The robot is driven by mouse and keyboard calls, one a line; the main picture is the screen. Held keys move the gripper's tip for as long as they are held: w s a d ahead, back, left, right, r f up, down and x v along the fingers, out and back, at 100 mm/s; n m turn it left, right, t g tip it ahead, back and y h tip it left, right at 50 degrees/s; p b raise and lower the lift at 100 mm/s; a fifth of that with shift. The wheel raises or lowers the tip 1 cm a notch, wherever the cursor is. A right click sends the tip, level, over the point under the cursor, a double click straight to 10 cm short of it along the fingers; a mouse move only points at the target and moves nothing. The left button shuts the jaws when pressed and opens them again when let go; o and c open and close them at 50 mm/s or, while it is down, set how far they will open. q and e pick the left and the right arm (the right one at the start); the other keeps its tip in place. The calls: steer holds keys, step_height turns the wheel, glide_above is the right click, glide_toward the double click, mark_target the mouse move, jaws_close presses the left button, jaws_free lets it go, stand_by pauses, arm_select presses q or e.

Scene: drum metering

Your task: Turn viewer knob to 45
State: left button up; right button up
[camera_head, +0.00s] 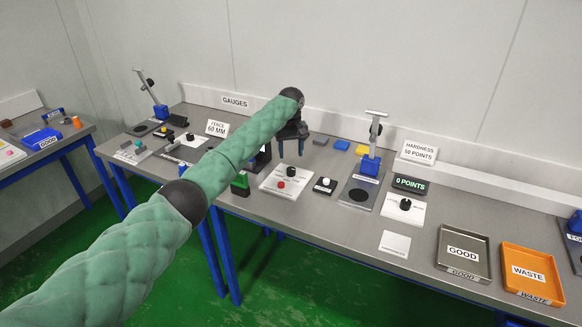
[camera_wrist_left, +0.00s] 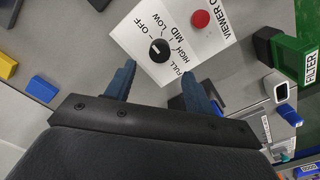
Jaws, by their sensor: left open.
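The viewer panel (camera_head: 287,182) is a white plate on the bench with a black knob (camera_head: 291,171) and a red button (camera_head: 281,185). In the left wrist view the knob (camera_wrist_left: 159,50) is ringed by the words OFF, LOW, MID, HIGH and FULL; no number 45 shows. A small white mark on the knob lies on its left side, but its exact setting is hard to read. My left gripper (camera_head: 291,153) points down above the back of the panel, open and empty. In the wrist view its fingertips (camera_wrist_left: 159,69) lie either side of the knob, apart from it. My right gripper is out of view.
A small box with a white button (camera_head: 325,182) and a blue-based hardness stand (camera_head: 369,168) are right of the panel. A green FILTER holder (camera_wrist_left: 296,58) is close by. GOOD (camera_head: 464,255) and WASTE (camera_head: 531,272) trays are far right. Blue and yellow blocks lie behind.

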mark_target(291, 169)
arm_select(q)
steer(key=shift+f+p, duration=1.05)
steer(key=shift+f, duration=2.55)
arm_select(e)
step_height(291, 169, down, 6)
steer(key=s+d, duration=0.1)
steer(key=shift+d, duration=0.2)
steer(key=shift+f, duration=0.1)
arm_select(q)
steer(key=c, duration=1)
